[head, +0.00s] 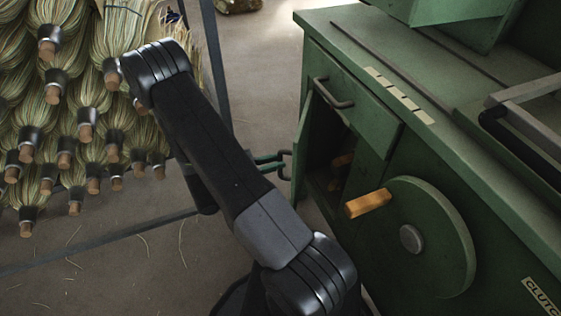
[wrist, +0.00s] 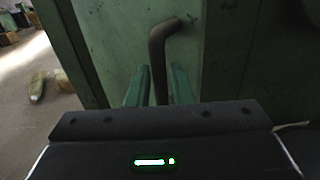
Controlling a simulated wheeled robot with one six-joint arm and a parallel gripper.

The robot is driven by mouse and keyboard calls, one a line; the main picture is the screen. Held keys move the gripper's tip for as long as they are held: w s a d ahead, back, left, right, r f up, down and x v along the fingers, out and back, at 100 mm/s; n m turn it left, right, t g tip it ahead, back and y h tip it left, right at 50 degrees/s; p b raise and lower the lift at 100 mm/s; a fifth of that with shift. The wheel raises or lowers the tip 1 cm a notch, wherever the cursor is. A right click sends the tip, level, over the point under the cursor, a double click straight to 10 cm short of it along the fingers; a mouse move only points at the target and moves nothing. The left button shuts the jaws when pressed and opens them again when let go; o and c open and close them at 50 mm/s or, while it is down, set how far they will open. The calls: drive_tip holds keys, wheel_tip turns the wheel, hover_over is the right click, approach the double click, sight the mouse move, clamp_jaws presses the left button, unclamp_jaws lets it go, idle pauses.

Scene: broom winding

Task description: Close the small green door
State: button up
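The small green door (head: 307,137) stands swung open at the left front of the green machine, seen nearly edge-on in the head view. Its dark bar handle (head: 286,166) is on the outer face. In the wrist view the door face (wrist: 115,40) and the bent handle (wrist: 158,62) are close up. My gripper (head: 272,158) is at the handle, and its green fingers also show in the wrist view (wrist: 160,85), one on each side of the bar. Any gap between fingers and bar is too small to tell whether they grip it.
The compartment (head: 333,170) behind the door is dark, with something orange-brown inside. A drawer handle (head: 333,95) sticks out above it. A green wheel (head: 425,235) with a wooden knob (head: 368,203) is to the right. Brooms (head: 75,110) hang on a rack at left.

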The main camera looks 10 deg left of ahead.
drive_tip(key=shift+x, duration=1.1)
drive_tip(key=shift+c, duration=0.4)
clamp_jaws()
